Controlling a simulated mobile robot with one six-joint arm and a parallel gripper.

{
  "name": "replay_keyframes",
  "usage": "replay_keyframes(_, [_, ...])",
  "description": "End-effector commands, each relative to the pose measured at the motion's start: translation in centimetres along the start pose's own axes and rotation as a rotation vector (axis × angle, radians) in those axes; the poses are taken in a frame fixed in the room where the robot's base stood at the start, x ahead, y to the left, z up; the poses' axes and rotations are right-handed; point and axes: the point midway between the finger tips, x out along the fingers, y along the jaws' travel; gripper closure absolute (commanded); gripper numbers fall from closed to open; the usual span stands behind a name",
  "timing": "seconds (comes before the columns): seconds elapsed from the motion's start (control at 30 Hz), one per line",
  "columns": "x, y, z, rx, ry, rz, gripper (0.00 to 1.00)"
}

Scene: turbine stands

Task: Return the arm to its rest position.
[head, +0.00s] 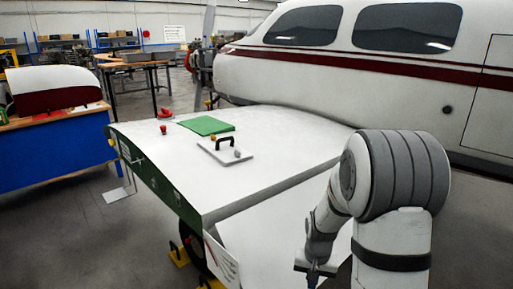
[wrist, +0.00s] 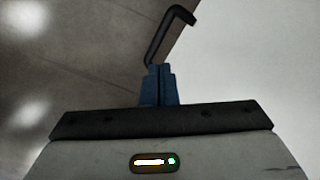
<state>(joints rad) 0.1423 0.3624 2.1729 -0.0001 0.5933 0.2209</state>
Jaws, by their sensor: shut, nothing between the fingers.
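My arm (head: 400,170) stands at the right of the head view, bent, with its forearm hanging down in front of the wing. My gripper (head: 314,277) is at the bottom of that view, near the white flap-like surface (head: 280,235) at the wing's near edge. In the wrist view its blue fingers (wrist: 160,83) are together with nothing between them. A black bent rod (wrist: 165,35) shows just past the fingertips; I cannot tell whether it touches them. Grey floor (wrist: 70,60) lies left and a pale surface (wrist: 250,60) right.
The white wing (head: 270,165) carries a green sheet (head: 206,125), a grey plate with black handle (head: 224,152) and small red and yellow pieces. The aircraft body (head: 380,85) is behind. A blue bench (head: 50,155) stands left, with open floor between it and the wing.

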Motion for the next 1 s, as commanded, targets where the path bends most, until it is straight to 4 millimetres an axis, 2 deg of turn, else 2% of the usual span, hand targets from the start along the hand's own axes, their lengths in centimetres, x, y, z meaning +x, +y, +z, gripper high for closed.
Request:
replay_keyframes(0.03, [-2.4, -0.2, 0.6, -0.018, 0.016, -0.004, 1.00])
replay_keyframes(0.2, [-9.8, -0.7, 3.8, -0.097, 0.063, -0.014, 1.00])
replay_keyframes(0.3, [-13.8, -0.8, 6.2, -0.147, 0.091, -0.019, 1.00])
replay_keyframes(0.5, [-20.4, -0.5, 11.4, -0.246, 0.145, -0.029, 1.00])
replay_keyframes(0.6, [-22.8, -0.1, 13.9, -0.290, 0.169, -0.032, 1.00])
replay_keyframes(0.7, [-24.4, 0.2, 15.9, -0.327, 0.188, -0.035, 1.00])
replay_keyframes(0.83, [-25.4, 0.5, 17.5, -0.354, 0.202, -0.037, 1.00])
replay_keyframes(1.0, [-25.6, 0.6, 18.1, -0.367, 0.207, -0.037, 1.00])
